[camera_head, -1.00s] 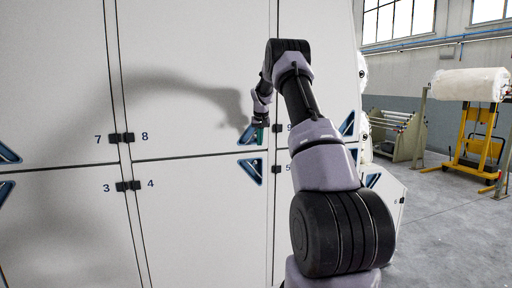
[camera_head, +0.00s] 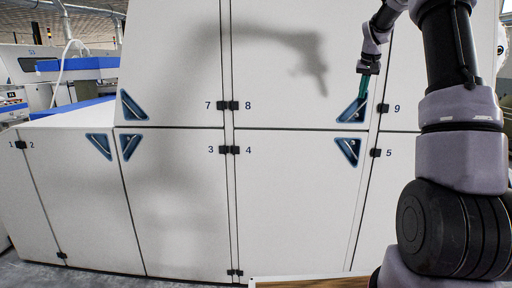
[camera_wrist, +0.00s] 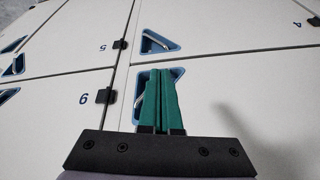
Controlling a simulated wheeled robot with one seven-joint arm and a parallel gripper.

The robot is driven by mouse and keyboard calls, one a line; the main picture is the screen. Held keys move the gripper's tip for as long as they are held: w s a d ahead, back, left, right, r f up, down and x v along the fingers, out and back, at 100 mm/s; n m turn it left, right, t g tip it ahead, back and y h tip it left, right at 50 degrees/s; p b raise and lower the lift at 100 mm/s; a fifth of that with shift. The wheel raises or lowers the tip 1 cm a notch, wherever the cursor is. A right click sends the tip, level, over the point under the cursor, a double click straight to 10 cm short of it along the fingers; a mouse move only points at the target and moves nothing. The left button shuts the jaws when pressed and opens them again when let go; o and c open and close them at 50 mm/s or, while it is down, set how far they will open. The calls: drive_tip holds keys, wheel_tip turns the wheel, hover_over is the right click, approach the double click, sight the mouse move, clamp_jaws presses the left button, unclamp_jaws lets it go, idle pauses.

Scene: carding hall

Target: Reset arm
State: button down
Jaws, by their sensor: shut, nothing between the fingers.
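My gripper (camera_head: 362,88) hangs at the upper right of the head view, with its green fingers pointing down. Its fingers are together with nothing between them. In the wrist view my gripper (camera_wrist: 160,72) shows its two green fingers side by side. They overlap a blue triangular handle recess, which is partly hidden behind them; in the head view this recess (camera_head: 347,112) sits at the lower right corner of door 8. I cannot tell whether the fingertips touch it. My arm is bent and raised along the right side of the head view.
A white cabinet wall (camera_head: 290,190) with numbered doors and black latches fills most of the view; the doors look shut. A wood-coloured edge (camera_head: 315,283) shows at the bottom. White and blue machinery (camera_head: 75,65) stands at the far left.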

drive_tip(key=s+a+r+t+y, duration=0.1)
drive_tip(key=s+a+r, duration=0.45)
drive_tip(key=s, duration=0.45)
drive_tip(key=s+a+r, duration=0.4)
drive_tip(key=s+a, duration=0.3)
drive_tip(key=s, duration=0.2)
drive_tip(key=s+a+f, duration=0.2)
drive_tip(key=s, duration=0.5)
drive_tip(key=s+a+f+t+y, duration=0.1)
drive_tip(key=s+a+f, duration=0.1)
drive_tip(key=s, duration=0.6)
drive_tip(key=s+a+f+y, duration=0.1)
drive_tip(key=s+a, duration=0.3)
drive_tip(key=s, duration=0.4)
drive_tip(key=shift+s+f+t, duration=0.15)
drive_tip(key=shift+f+t, duration=0.25)
drive_tip(key=shift+f, duration=0.2)
